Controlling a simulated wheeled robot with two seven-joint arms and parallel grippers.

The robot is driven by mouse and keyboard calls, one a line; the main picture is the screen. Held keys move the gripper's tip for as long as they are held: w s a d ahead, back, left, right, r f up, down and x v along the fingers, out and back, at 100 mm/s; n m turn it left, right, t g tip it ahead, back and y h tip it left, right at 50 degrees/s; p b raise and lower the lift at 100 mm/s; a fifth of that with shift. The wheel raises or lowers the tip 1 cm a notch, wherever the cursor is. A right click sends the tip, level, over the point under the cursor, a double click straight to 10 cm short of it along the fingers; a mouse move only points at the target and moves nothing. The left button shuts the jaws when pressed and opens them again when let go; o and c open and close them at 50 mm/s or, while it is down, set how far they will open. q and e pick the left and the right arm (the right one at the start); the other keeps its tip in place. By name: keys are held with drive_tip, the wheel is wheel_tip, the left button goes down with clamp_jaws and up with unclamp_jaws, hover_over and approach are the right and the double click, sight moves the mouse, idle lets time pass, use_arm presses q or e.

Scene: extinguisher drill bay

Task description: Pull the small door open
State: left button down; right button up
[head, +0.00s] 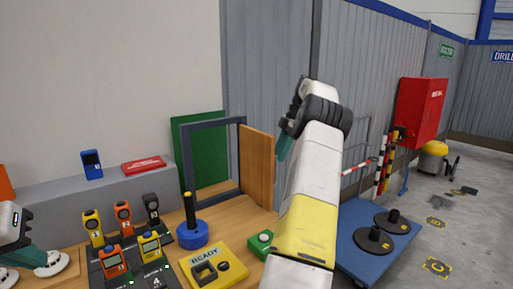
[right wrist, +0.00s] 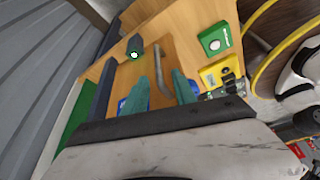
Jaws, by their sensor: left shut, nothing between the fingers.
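The small door (head: 258,165) is a wooden panel at the right side of a dark grey frame (head: 211,160). It stands swung out, and a green board shows through the frame. In the right wrist view the door (right wrist: 190,55) has a grey bar handle (right wrist: 160,62). My right gripper (head: 285,146) is by the door's free edge. In its wrist view its teal fingers (right wrist: 168,85) are apart, with the handle near them; contact cannot be told. My left gripper (head: 50,266) is shut and empty at the lower left, far from the door.
A blue base with a black post (head: 192,234), a yellow READY box (head: 212,268) and a green button box (head: 262,244) stand before the door. Several gas meters sit to the left. A blue platform (head: 350,242) lies right of the bench.

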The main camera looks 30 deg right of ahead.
drive_tip(key=shift+v, duration=1.5)
